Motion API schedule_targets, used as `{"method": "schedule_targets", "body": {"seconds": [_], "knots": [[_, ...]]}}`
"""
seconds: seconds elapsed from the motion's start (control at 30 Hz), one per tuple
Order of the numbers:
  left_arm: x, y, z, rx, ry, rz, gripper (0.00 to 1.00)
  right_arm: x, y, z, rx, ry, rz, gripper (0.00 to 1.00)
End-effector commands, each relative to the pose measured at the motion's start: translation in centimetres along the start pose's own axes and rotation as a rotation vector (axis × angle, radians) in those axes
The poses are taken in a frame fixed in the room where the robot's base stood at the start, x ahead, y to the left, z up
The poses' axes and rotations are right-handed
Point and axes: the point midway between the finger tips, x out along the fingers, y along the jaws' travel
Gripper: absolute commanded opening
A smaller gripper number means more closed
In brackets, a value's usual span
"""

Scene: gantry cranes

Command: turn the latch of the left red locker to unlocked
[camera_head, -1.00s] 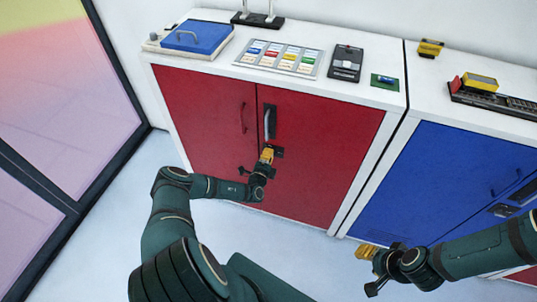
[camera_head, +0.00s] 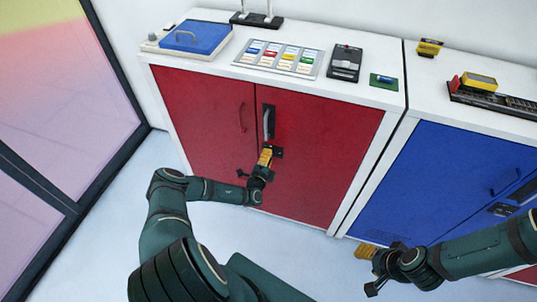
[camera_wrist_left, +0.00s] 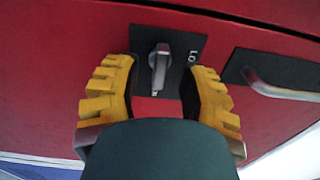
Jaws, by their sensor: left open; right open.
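The left red locker (camera_head: 318,160) has two red doors, with a dark handle plate and grey handle (camera_head: 268,122) on the right door. Below the handle is the latch plate (camera_head: 278,152), partly hidden by my gripper in the head view. In the left wrist view the grey latch knob (camera_wrist_left: 159,62) sits on a black plate, with part of a white label beside it. My left gripper (camera_head: 265,156) is at the latch; its yellow fingers (camera_wrist_left: 160,95) are open, one on each side of the knob. My right gripper (camera_head: 367,262) is open and empty before the blue locker.
A blue locker (camera_head: 440,180) stands to the right. On the white top are a blue-lidded box (camera_head: 195,38), a panel of coloured buttons (camera_head: 279,57), a black device (camera_head: 345,62) and a green board (camera_head: 384,82). A glass door (camera_head: 60,90) is at left.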

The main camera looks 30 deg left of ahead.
Motion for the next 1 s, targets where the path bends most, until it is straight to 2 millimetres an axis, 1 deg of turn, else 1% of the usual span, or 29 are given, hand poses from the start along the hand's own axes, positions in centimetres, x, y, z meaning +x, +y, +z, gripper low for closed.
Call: {"method": "schedule_targets", "body": {"seconds": [0.03,0.3,0.4,0.5,0.6,0.7,1.0], "knots": [[-1.0,0.1,0.1,-0.003,-0.001,0.003,0.41,0.0,0.0,0.0,0.0,0.0,0.0,0.47],[-6.4,0.0,0.0,-0.004,-0.001,0.002,0.41,0.0,0.0,0.0,0.0,0.0,0.0,0.47],[-8.1,0.0,0.0,-0.002,-0.001,0.001,0.41,0.0,0.0,0.0,0.0,0.0,0.0,0.47],[-9.3,-0.1,0.0,-0.001,-0.001,0.0,0.41,0.0,0.0,0.0,0.0,0.0,0.0,0.47],[-10.0,-0.1,-0.1,-0.001,0.001,-0.001,0.41,0.0,0.0,0.0,0.0,0.0,0.0,0.47],[-10.3,-0.1,0.0,0.0,0.0,-0.002,0.41,0.0,0.0,0.0,0.0,0.0,0.0,0.47],[-10.3,-0.1,0.0,0.0,0.0,-0.002,0.41,0.0,0.0,0.0,0.0,0.0,0.0,0.47]]}}
